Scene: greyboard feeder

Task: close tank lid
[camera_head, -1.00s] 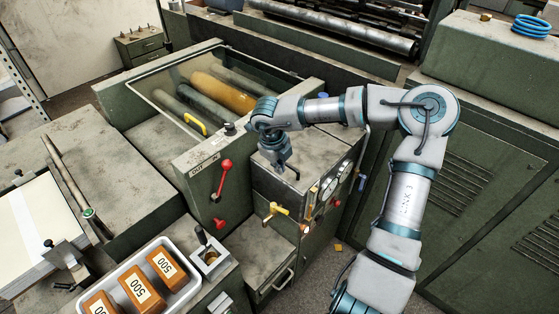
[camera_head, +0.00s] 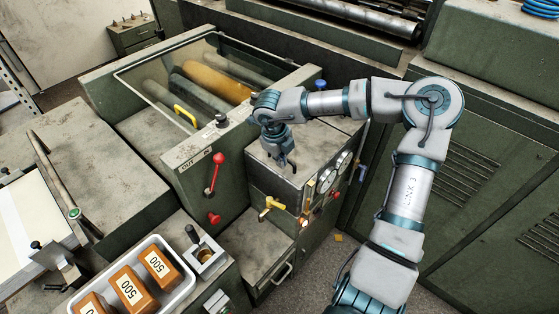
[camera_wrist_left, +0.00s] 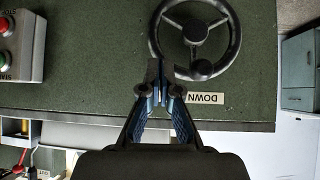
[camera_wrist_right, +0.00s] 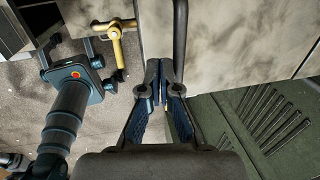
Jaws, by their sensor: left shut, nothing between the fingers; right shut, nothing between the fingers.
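The tank is the green box with gauges on its front, and its flat grey lid (camera_head: 322,140) looks level in the head view. My right gripper (camera_head: 291,170) is shut and empty, pointing down over the front part of the lid. In the right wrist view the shut fingers (camera_wrist_right: 166,72) are beside a dark bar (camera_wrist_right: 180,35) above the pale lid surface (camera_wrist_right: 230,30). I cannot tell whether they touch it. My left gripper (camera_wrist_left: 160,72) is shut and empty, seen only in the left wrist view, by a black handwheel (camera_wrist_left: 197,68) above a DOWN label.
A yellow tap (camera_head: 270,206) and gauges (camera_head: 324,181) sit on the tank's front. A red lever (camera_head: 215,172) is to the left. A glass-topped roller bath (camera_head: 130,75) stands behind. A white tray (camera_head: 187,281) holds brown blocks at lower left.

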